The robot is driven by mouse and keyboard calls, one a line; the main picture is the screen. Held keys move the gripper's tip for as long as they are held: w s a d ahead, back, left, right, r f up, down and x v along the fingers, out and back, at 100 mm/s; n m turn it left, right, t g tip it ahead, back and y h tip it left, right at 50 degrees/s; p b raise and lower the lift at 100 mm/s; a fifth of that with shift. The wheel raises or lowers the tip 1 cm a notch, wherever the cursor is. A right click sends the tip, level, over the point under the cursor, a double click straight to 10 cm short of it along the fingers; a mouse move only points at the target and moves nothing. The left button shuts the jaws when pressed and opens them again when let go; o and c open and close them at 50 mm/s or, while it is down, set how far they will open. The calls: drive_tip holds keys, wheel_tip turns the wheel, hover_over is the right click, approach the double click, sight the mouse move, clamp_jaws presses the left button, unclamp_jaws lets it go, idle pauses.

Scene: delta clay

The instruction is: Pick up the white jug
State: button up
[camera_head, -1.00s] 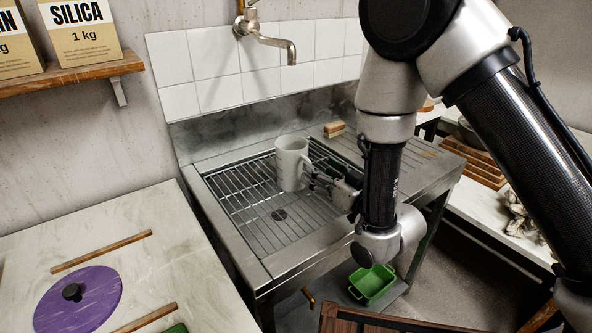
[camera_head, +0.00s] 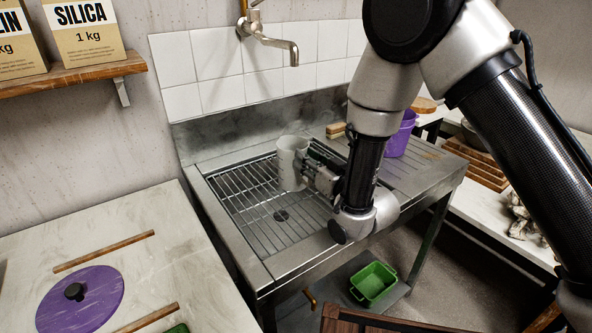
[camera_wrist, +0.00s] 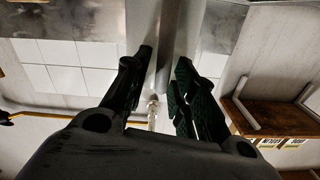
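The white jug (camera_head: 291,163) stands upright on the wire rack (camera_head: 240,196) of the metal sink unit. My gripper (camera_head: 312,167) is at the jug's right side, level with its body, and hides its handle side in the head view. In the wrist view my gripper's two dark fingers (camera_wrist: 164,62) are apart. A grey upright strip, seemingly the jug's handle (camera_wrist: 167,35), shows between the fingertips, with the jug's body behind it. I cannot see clear contact with either finger.
A tap (camera_head: 270,40) hangs above the sink. A sponge-like block (camera_head: 336,129) and a purple bucket (camera_head: 400,134) stand on the drainboard at the right. A green tub (camera_head: 373,283) is below. A purple lid (camera_head: 80,300) lies on the left table.

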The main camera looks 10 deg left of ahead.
clamp_jaws()
